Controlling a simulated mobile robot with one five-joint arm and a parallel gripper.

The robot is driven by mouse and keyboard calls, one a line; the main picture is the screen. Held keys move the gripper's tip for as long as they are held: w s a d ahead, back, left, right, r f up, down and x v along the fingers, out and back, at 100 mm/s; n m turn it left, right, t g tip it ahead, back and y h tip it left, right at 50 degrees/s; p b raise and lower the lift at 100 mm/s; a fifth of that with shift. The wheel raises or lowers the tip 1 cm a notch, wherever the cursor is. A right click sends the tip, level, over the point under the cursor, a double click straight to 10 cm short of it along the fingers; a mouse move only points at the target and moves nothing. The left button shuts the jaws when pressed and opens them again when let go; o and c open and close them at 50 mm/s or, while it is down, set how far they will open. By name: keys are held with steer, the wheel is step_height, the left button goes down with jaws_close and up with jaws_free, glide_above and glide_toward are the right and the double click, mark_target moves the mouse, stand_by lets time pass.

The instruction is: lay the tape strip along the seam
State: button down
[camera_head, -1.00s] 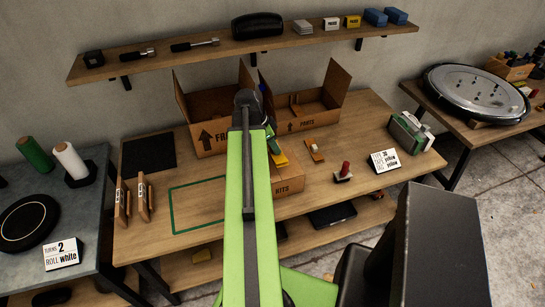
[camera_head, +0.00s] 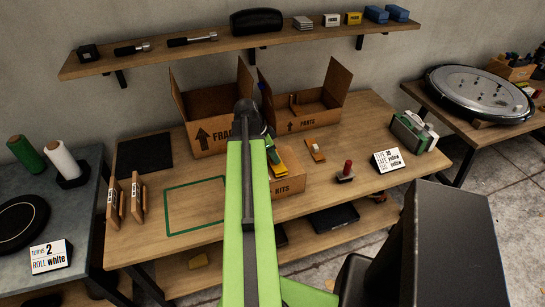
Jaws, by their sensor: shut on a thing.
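The KITS carton (camera_head: 292,186) stands closed on the wooden bench, partly hidden behind my green arm. My gripper (camera_head: 272,156) is just above its top, mostly hidden by my arm links. It is shut on a small yellow piece (camera_head: 279,170), seemingly the tape strip, which shows over the top of the carton. The seam is hidden, so I cannot tell whether the strip touches it or lines up with it. A card (camera_head: 386,161) on the right of the bench reads yellow for tape and tag.
The open FRAGILE (camera_head: 205,135) and PARTS (camera_head: 305,118) cartons stand behind. A wooden block (camera_head: 315,151), a red-handled stamp (camera_head: 346,172) and a green-and-white dispenser (camera_head: 412,132) are to the right. The green-outlined area (camera_head: 195,205) at left is empty.

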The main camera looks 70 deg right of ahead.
steer(key=shift+f+b, duration=0.4)
steer(key=shift+f, duration=0.3)
steer(key=c, duration=1)
jaws_free()
steer(key=p+v, duration=1.6)
steer(key=v, duration=0.1)
steer(key=shift+r, duration=0.3)
